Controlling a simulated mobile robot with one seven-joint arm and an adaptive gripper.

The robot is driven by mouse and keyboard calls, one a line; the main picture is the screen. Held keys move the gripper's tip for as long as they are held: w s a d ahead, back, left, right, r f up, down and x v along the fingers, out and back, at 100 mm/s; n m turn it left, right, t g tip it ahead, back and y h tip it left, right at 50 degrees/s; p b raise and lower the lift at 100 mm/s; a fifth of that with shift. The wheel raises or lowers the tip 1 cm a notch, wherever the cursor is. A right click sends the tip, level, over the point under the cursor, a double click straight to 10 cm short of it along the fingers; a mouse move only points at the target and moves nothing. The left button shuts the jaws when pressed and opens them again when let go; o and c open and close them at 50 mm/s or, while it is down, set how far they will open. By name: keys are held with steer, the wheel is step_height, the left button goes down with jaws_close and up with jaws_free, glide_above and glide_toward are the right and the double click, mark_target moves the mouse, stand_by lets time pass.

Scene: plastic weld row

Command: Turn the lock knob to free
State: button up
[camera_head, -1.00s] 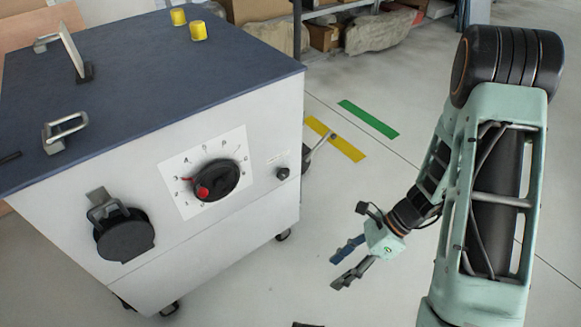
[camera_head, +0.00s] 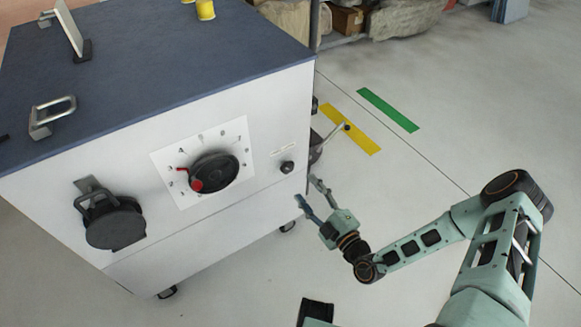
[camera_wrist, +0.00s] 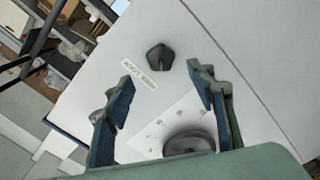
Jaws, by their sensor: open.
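The lock knob is a small black knob (camera_head: 287,167) on the white front of the cabinet (camera_head: 75,180), right of the large dial and below a small label. In the wrist view the knob (camera_wrist: 158,58) shows as a dark pointed shape, roughly between the fingertips in direction but a little beyond them. My gripper (camera_head: 309,191) is open and empty, near the cabinet's right front edge, to the right of and slightly below the knob. In the wrist view my gripper's two fingers (camera_wrist: 161,84) are spread wide. They appear apart from the knob.
A large black dial (camera_head: 214,172) with a red marker sits on a numbered plate left of the knob. A round black latch (camera_head: 115,226) is farther left. A crank handle (camera_head: 330,138) sticks out at the cabinet's right side.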

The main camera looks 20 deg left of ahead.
mark_target(289, 169)
steer(key=b+x, duration=0.2)
steer(key=x, duration=0.8)
steer(key=shift+a, duration=0.15)
steer(key=shift+c, duration=0.2)
steer(key=c, duration=1.1)
